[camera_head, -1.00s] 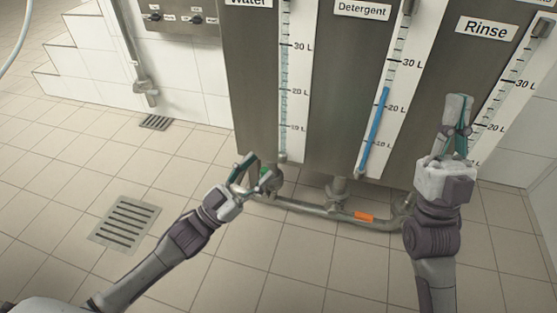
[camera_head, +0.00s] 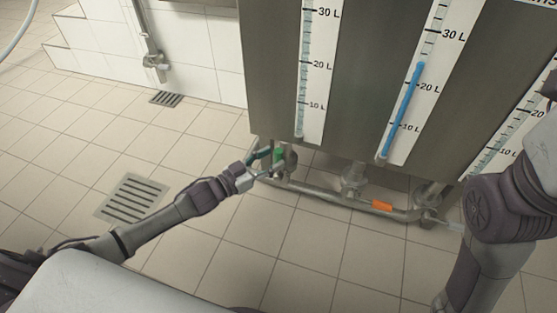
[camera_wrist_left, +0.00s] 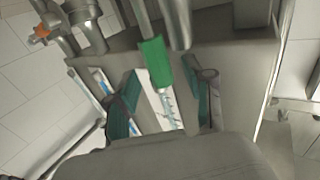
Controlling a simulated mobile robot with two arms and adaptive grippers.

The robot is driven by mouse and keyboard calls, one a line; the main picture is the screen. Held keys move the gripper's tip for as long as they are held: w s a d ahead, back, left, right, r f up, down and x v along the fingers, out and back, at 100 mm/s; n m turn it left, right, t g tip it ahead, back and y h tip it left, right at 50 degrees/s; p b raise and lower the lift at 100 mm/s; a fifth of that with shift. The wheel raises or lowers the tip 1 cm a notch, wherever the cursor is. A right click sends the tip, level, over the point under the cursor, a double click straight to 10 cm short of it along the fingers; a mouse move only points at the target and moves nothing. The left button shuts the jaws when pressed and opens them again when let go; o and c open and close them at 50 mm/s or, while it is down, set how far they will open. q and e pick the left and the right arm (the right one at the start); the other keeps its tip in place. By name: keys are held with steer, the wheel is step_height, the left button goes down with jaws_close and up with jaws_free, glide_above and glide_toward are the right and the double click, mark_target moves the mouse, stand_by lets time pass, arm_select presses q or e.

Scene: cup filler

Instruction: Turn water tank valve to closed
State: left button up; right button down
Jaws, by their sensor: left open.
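The green valve handle (camera_head: 279,155) sits low at the front left corner of the leftmost steel tank (camera_head: 272,85), on the piping below it. My left gripper (camera_head: 265,163) is beside the handle with its fingers spread. In the left wrist view, the green handle (camera_wrist_left: 153,62) lies between the two open fingers of the left gripper (camera_wrist_left: 160,90). I cannot tell whether a finger touches it. My right arm stands at the right of the head view; its hand is cut off by the edge, so its fingers cannot be judged.
A grey pipe (camera_head: 325,197) with an orange piece (camera_head: 382,206) runs low along the tanks' front. Level gauges (camera_head: 312,70) are on the tank faces, one with a blue column (camera_head: 403,108). A floor drain (camera_head: 133,197) lies left; the tiled floor around it is clear.

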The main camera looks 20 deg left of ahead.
mark_target(278, 155)
arm_select(q)
steer(key=shift+b+x, duration=0.45)
steer(key=shift+x, duration=1.15)
steer(key=shift+c, duration=0.2)
jaws_close()
